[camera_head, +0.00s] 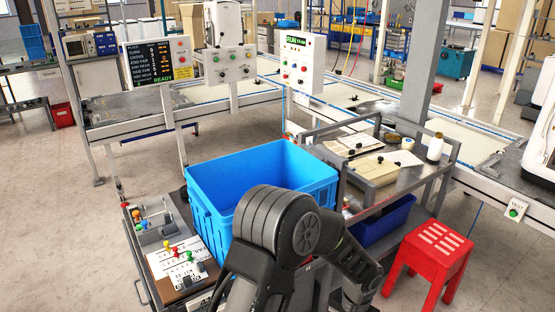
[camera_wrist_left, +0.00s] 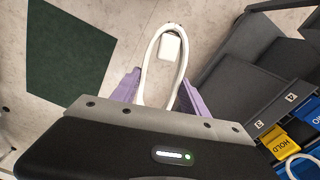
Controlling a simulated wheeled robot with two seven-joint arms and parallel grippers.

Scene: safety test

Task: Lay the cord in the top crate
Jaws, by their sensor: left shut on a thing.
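The white cord (camera_wrist_left: 147,62) shows in the left wrist view as a loop, with a small white block (camera_wrist_left: 170,48) at its far end. My left gripper (camera_wrist_left: 157,92) has purple fingers on both sides of the cord and is shut on it. The floor shows behind the loop. In the head view a large open blue crate (camera_head: 209,213) stands on the cart in front of me. Its visible inside looks empty. My dark arm covers its near right part. Neither gripper shows in the head view.
A board with coloured knobs (camera_head: 172,262) lies left of the crate. A metal cart (camera_head: 405,178) with small items stands to the right, above a dark blue bin (camera_head: 385,222). A red stool (camera_head: 435,250) is at right. The wrist view shows a yellow HOLD tag (camera_wrist_left: 280,143).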

